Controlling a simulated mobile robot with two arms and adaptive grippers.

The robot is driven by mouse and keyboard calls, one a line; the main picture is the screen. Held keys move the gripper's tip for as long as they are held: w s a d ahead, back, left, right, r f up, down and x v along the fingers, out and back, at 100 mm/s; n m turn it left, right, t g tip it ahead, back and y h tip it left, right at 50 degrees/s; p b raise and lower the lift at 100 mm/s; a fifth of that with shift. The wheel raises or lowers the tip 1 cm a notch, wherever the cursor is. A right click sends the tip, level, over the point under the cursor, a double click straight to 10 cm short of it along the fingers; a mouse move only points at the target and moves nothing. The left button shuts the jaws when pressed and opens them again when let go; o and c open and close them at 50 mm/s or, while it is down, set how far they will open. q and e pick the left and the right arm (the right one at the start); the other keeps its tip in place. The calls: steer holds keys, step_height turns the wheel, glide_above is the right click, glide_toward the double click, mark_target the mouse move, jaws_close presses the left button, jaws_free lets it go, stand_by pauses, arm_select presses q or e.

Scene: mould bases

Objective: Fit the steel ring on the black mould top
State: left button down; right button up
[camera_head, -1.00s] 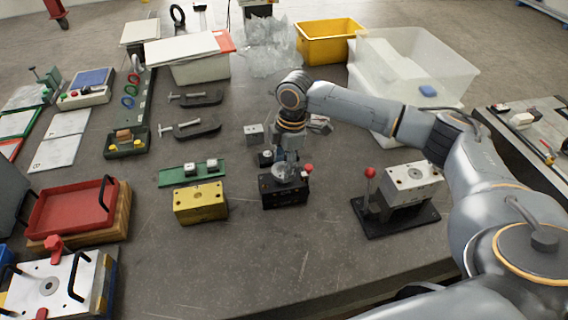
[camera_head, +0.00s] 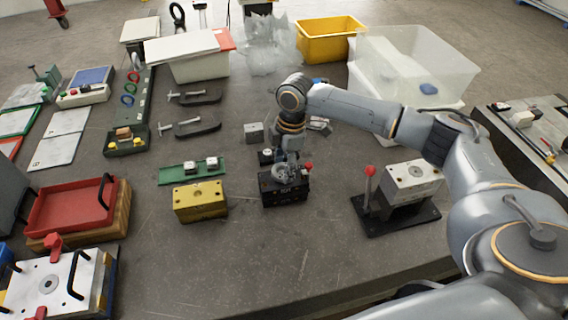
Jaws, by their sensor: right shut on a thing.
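The black mould (camera_head: 284,194) stands on the dark bench near the middle of the view, with a red-knobbed part at its right. My right gripper (camera_head: 286,167) points down over the mould's top. It is shut on the steel ring (camera_head: 281,172), a small grey ring at the top of the black mould. The ring looks very low over the top; I cannot tell whether it touches or is seated. The fingers hide part of the ring and of the top. My left gripper is not in view.
A yellow block (camera_head: 200,203) stands left of the black mould, with a green strip (camera_head: 170,176) behind it. A steel block (camera_head: 413,180) on a black stand (camera_head: 398,219) is to the right. The bench in front is clear.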

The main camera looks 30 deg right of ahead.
steer(key=shift+f, duration=0.6)
stand_by(0.3)
steer(key=o, duration=1.4)
steer(key=r, duration=0.4)
steer(key=d+r, duration=0.1)
steer(key=r, duration=0.7)
steer(key=shift+s+d, duration=0.1)
steer(key=shift+d, duration=0.1)
steer(key=shift+f, duration=0.1)
